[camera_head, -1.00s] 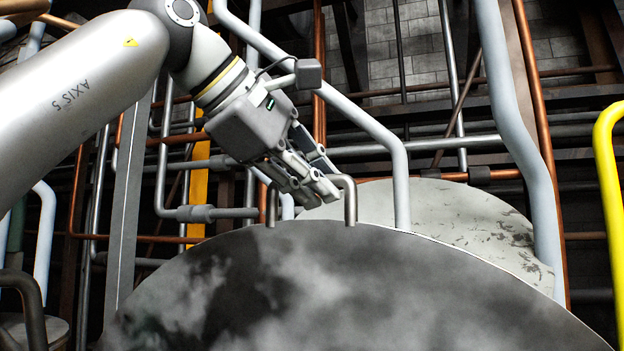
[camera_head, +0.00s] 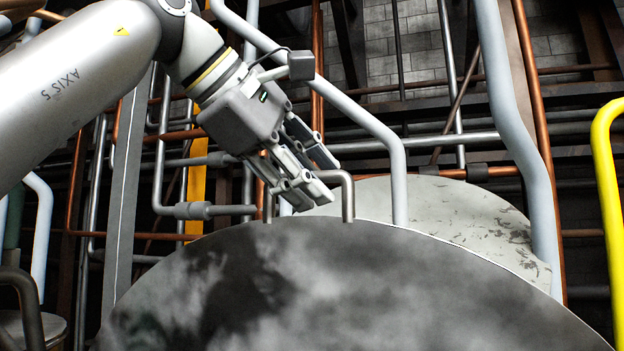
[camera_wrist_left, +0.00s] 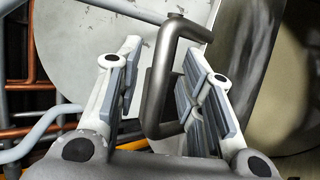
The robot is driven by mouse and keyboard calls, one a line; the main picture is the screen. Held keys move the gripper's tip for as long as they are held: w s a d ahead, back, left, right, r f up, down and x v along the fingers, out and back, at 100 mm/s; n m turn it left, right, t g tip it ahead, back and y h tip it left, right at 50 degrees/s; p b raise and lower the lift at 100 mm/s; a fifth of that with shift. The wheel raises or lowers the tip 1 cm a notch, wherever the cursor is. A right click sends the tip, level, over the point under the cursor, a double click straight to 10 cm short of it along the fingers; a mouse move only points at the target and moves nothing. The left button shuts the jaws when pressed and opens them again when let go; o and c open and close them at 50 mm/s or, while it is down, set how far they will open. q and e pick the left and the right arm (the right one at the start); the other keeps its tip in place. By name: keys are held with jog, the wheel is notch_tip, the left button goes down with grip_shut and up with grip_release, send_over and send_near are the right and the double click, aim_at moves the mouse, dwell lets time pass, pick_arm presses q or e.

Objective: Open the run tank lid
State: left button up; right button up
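The run tank lid (camera_head: 400,290) is a large round disc with grey and dark mottling, filling the lower part of the head view. A bent metal handle (camera_head: 347,200) stands up at its far edge, its right leg clear and its left part behind my gripper. My left gripper (camera_head: 326,176) comes in from the upper left and is open at the handle. In the left wrist view the handle (camera_wrist_left: 157,85) lies between the spread fingers of the left gripper (camera_wrist_left: 160,55), with a gap on the left finger's side. My right gripper is not in view.
A second pale, scuffed disc (camera_head: 440,205) lies behind the lid. Pale and copper pipes crowd the back, with a bent grey pipe (camera_head: 399,175) close right of the handle. A yellow rail (camera_head: 609,180) stands at the far right.

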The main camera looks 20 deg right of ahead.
pick_arm(q)
jog(key=v, duration=1.1)
jog(key=shift+w+r, duration=0.1)
